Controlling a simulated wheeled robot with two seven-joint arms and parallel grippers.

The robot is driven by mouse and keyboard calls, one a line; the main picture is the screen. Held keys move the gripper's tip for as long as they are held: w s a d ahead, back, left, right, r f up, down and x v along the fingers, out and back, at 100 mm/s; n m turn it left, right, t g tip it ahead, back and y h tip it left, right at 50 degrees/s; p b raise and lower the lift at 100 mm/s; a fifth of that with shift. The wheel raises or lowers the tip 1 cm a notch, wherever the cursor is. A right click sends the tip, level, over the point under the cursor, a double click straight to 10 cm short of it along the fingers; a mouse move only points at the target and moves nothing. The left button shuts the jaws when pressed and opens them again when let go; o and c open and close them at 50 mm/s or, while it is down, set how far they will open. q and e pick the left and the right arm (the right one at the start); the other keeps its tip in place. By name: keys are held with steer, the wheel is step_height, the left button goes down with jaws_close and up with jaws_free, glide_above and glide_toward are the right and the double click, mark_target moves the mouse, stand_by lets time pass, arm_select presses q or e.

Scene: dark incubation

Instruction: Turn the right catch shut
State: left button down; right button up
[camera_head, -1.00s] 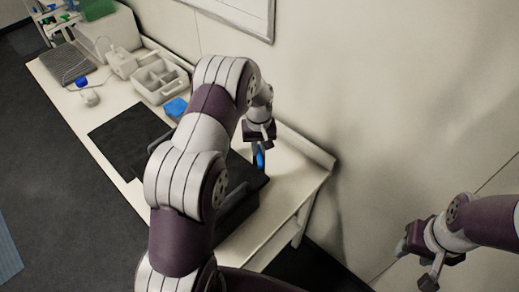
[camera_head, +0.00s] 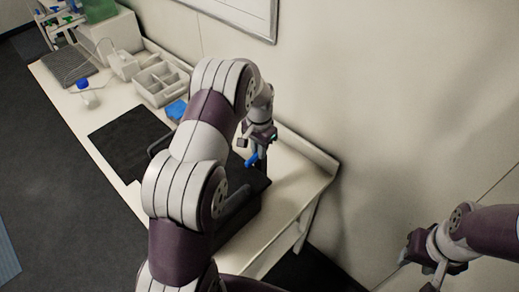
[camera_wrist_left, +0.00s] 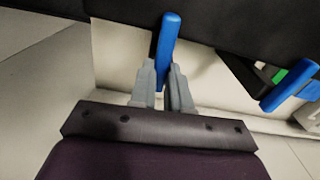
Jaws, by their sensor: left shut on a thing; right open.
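A black box (camera_head: 238,212) stands at the near end of the bench, largely hidden behind my left arm. A blue catch (camera_head: 251,161) shows at its far right side. It also shows in the left wrist view (camera_wrist_left: 168,38) as a slim blue lever against the dark box. My left gripper (camera_head: 257,146) is shut on this catch, with its grey fingertips (camera_wrist_left: 166,75) on either side of the lever's lower end. A second blue catch (camera_wrist_left: 290,86), beside a green patch, lies to the right in the left wrist view. My right gripper (camera_head: 425,268) is open and empty, off the bench at lower right.
The white bench (camera_head: 290,190) runs along the wall, with a raised edge at the back. A black mat (camera_head: 128,137), a grey divided caddy (camera_head: 160,82), a blue item (camera_head: 176,109) and a blue-capped bottle (camera_head: 87,97) stand further left. The bench's right end is clear.

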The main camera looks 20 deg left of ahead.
arm_select(q)
steer(key=shift+w+a+r+m, duration=0.1)
steer(key=shift+w+r+m, duration=0.2)
steer(key=shift+m, duration=0.1)
steer(key=c, duration=1.1)
jaws_free()
steer(key=shift+s, duration=0.1)
steer(key=shift+s+f, duration=0.1)
steer(key=shift+f, duration=0.05)
